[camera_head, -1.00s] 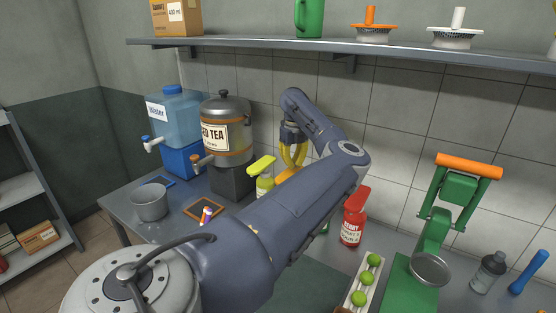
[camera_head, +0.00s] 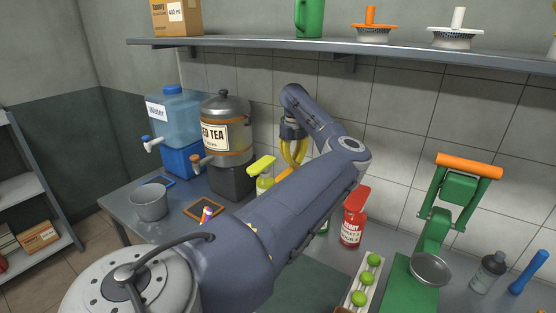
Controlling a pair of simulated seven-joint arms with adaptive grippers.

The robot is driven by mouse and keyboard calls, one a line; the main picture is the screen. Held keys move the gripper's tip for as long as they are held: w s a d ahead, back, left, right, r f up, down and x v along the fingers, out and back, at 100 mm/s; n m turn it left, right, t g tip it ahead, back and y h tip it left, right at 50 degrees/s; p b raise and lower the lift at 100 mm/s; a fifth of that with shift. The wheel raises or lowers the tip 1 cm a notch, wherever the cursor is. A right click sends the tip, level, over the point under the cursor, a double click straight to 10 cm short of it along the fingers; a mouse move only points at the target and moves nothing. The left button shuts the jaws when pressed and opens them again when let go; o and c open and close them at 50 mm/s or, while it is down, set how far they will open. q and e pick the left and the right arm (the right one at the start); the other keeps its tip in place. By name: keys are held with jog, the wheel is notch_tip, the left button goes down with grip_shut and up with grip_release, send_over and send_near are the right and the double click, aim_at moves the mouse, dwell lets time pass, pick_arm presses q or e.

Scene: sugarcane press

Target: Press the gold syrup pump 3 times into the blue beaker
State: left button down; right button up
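A gold-orange pump head (camera_head: 285,173) shows just above my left arm in the head view; the bottle under it is hidden by the arm. My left gripper (camera_head: 293,164), with yellow fingers, points down right over this pump head. Its fingertips look drawn together with nothing between them. I cannot tell whether they touch the pump head. The blue beaker is not visible; my arm covers the counter in front of the pumps. My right gripper is not in view.
A yellow-topped bottle (camera_head: 263,170) stands left of the gold pump, and a red bottle (camera_head: 352,222) to the right. A green press (camera_head: 433,235), a tray of limes (camera_head: 366,285), a metal pot (camera_head: 150,203) and a tea dispenser (camera_head: 226,135) surround. A shelf (camera_head: 400,48) hangs above.

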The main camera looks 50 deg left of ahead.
pick_arm(q)
jog(key=shift+f, duration=0.2)
jog(key=shift+f, duration=0.35)
jog(key=shift+f, duration=0.35)
jog(key=shift+f, duration=2.25)
jog(key=shift+r, duration=3.15)
jog(key=shift+r, duration=0.1)
jog(key=shift+r, duration=2.9)
